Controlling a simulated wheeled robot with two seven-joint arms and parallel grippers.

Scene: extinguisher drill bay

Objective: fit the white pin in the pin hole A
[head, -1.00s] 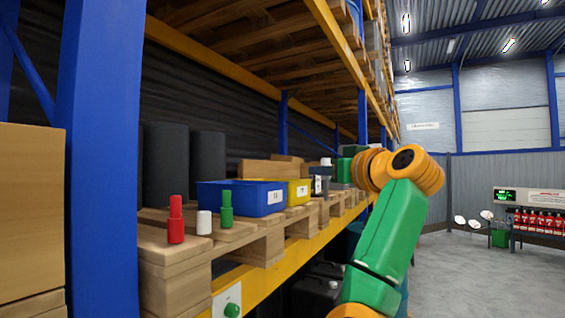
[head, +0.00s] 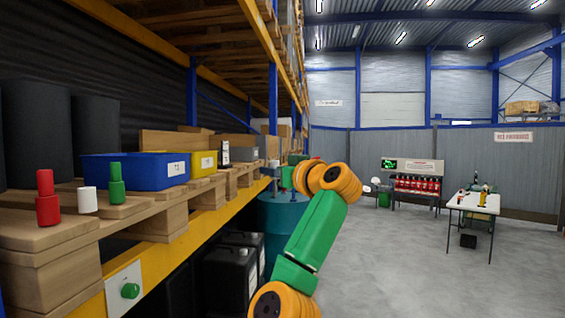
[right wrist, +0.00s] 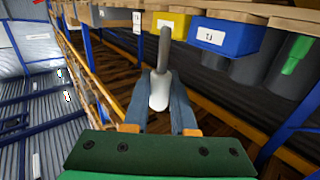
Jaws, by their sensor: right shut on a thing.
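The white pin (right wrist: 159,90) is between the two fingers of my right gripper (right wrist: 160,118) in the right wrist view. It has a wide white part near the fingers and a thinner grey-looking shaft pointing away. In the head view my right gripper (head: 282,174) is small and partly hidden behind its own wrist; a small white end of the pin (head: 274,163) shows there. The gripper is shut on the pin, clear of the shelf boards. I cannot make out pin hole A in either view. My left gripper is not in view.
A red pin (head: 46,200), a short white cylinder (head: 87,200) and a green pin (head: 116,184) stand on the pallet at left. Blue (head: 135,172) and yellow (head: 203,163) bins follow. A teal drum (head: 284,225) is below. Open floor lies right, before a white table (head: 473,203).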

